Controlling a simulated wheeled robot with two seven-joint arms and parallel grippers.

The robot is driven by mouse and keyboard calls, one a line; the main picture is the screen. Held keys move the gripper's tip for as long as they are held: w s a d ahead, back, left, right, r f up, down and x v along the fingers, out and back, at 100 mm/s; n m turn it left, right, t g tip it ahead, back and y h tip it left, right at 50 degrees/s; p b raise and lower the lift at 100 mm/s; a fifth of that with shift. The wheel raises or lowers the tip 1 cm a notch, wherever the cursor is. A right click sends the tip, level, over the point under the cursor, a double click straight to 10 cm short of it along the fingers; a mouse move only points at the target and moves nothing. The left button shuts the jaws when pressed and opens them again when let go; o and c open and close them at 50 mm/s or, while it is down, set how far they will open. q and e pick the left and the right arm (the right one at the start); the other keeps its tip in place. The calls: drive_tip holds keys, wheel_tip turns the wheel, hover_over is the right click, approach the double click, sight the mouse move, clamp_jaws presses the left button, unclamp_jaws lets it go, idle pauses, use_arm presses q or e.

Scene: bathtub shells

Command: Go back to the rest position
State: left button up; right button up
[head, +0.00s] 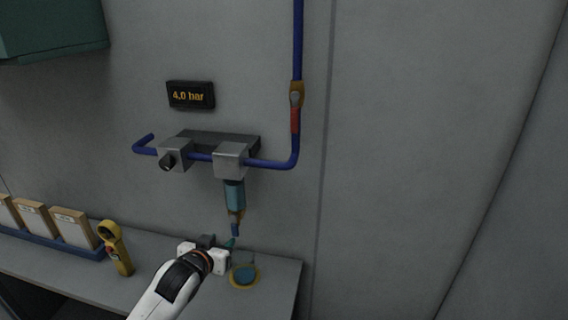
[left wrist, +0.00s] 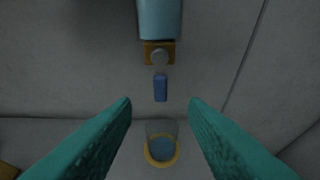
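My left gripper (head: 234,243) is at the right end of the grey bench, just below the teal filter housing (head: 234,194) on the wall. In the left wrist view its two teal fingers (left wrist: 160,104) are spread apart with nothing between them. Beyond the fingertips are the housing's lower end (left wrist: 160,18) with an orange collar and a small blue part (left wrist: 160,87). A clear cup with a yellow rim and blue inside (head: 244,276) stands on the bench beside the gripper. My right gripper is not in view.
A blue pipe (head: 298,45) with a yellow and red valve (head: 295,105) runs down the wall. A display (head: 190,95) reads 4.0 bar. A yellow handheld tool (head: 116,248) and several boxes in a blue tray (head: 50,241) are left on the bench (head: 285,280). A green cabinet (head: 50,28) hangs upper left.

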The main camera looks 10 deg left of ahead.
use_arm(q)
drive_tip(key=s+d+f+g, duration=0.2)
drive_tip(key=s+f+g, duration=0.15)
drive_tip(key=s, duration=0.75)
drive_tip(key=s+d+f+m+g, duration=0.1)
drive_tip(key=s+d+f+g, duration=0.3)
drive_tip(key=s, duration=0.7)
drive_tip(key=s+a+f+g, duration=0.15)
drive_tip(key=s+f, duration=0.35)
drive_tip(key=s, duration=0.6)
wheel_tip(320, 180, down, 29)
drive_tip(key=s+d+g+b, duration=0.1)
drive_tip(key=s+g+b, duration=0.1)
drive_tip(key=b, duration=0.1)
drive_tip(key=s+a+f+g+b, duration=0.1)
drive_tip(key=s+a+f, duration=0.2)
drive_tip(key=s+f, duration=1.3)
drive_tip(key=shift+f+m, duration=0.4)
drive_tip(key=shift+f, duration=0.2)
